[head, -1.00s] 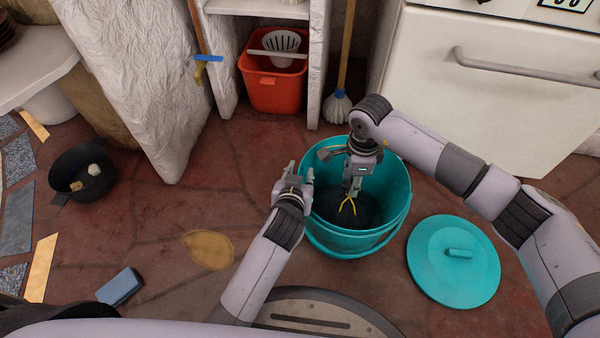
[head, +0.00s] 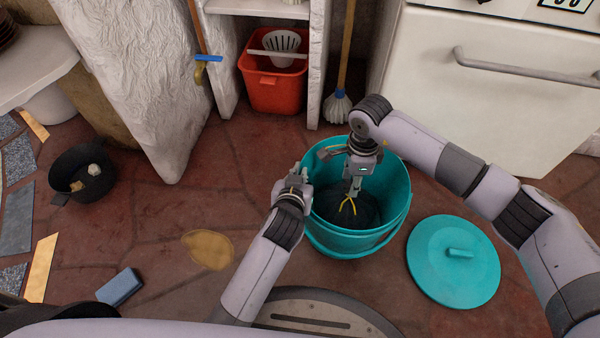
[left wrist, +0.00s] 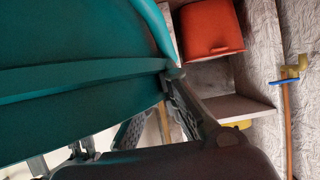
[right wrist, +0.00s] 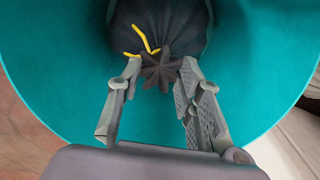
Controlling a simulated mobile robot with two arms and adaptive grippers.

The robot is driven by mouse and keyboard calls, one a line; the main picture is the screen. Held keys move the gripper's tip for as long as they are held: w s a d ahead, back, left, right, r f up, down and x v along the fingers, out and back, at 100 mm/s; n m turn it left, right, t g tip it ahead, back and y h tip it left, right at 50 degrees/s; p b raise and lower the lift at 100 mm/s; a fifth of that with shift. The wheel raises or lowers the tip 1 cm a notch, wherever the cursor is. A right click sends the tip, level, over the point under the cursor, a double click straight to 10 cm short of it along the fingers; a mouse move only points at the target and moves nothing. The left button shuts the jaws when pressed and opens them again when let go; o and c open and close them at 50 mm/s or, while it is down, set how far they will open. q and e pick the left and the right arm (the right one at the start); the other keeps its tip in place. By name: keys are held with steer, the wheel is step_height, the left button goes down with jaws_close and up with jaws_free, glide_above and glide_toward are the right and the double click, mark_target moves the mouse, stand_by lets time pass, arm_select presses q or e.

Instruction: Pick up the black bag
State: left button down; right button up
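The black bag (head: 345,207) with a yellow tie sits inside the teal bucket (head: 400,205). In the right wrist view, the bag's gathered top (right wrist: 160,70) is between the two fingertips of my right gripper (right wrist: 161,66), with gaps showing. My right gripper (head: 355,186) is open and reaches down into the bucket. My left gripper (head: 302,170) is at the bucket's left rim. In the left wrist view, its fingers (left wrist: 168,88) come together at the rim; their tips are partly hidden by the bucket.
A teal lid (head: 450,270) lies right of the bucket. An orange bucket (head: 275,90) and a mop (head: 338,105) stand behind, beside a white stove (head: 490,100). A black pot (head: 85,160) and a blue sponge (head: 120,287) are on the floor at left.

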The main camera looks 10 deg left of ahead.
steer(key=shift+o, duration=0.4)
steer(key=shift+r, duration=0.1)
steer(key=shift+o, duration=0.8)
steer(key=shift+n, duration=0.3)
steer(key=r, duration=0.7)
steer(key=shift+s+r, duration=0.2)
steer(key=shift+r, duration=0.1)
glide_above(347, 203)
steer(key=f, duration=0.4)
steer(key=w+f, duration=0.1)
steer(key=shift+d+f, duration=0.15)
steer(key=shift+f, duration=0.25)
steer(key=f, duration=0.5)
steer(key=shift+w+f, duration=0.2)
steer(key=shift+f, duration=0.1)
jaws_close()
steer(key=shift+r, duration=0.1)
